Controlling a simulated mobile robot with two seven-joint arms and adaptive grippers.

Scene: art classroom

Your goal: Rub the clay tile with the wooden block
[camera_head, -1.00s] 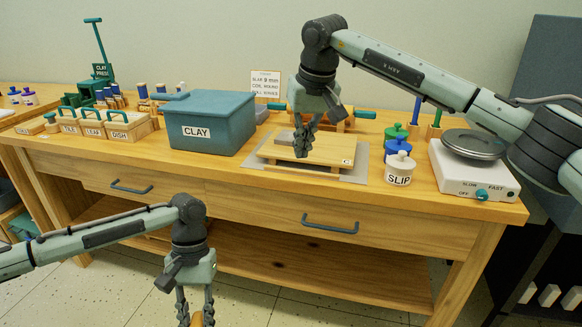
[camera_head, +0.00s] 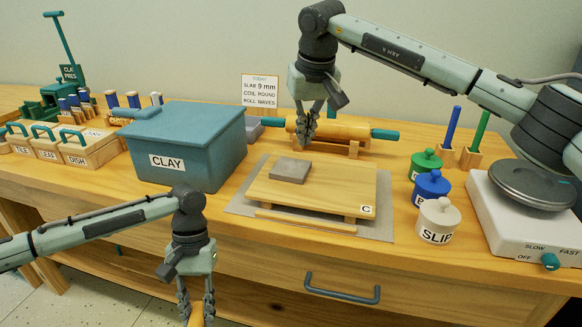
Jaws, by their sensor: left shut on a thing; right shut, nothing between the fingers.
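The clay tile (camera_head: 290,169) is a small grey square lying flat on the left back part of a raised wooden board (camera_head: 318,193) marked C. My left gripper (camera_head: 196,312) is low at the front, in front of the table, shut on a light wooden piece (camera_head: 196,317), likely the wooden block; only a part of it shows at the picture's bottom edge. My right gripper (camera_head: 306,136) is shut and empty. It appears above the back of the board, in front of the rolling pin (camera_head: 350,132), and looks apart from the tile.
The blue CLAY box (camera_head: 183,142) stands left of the board. Lidded SLIP (camera_head: 438,221), blue (camera_head: 431,188) and green (camera_head: 425,165) jars stand to its right, then a wheel unit (camera_head: 500,225). A sign (camera_head: 260,91) stands behind. A grey mat (camera_head: 385,215) lies under the board.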

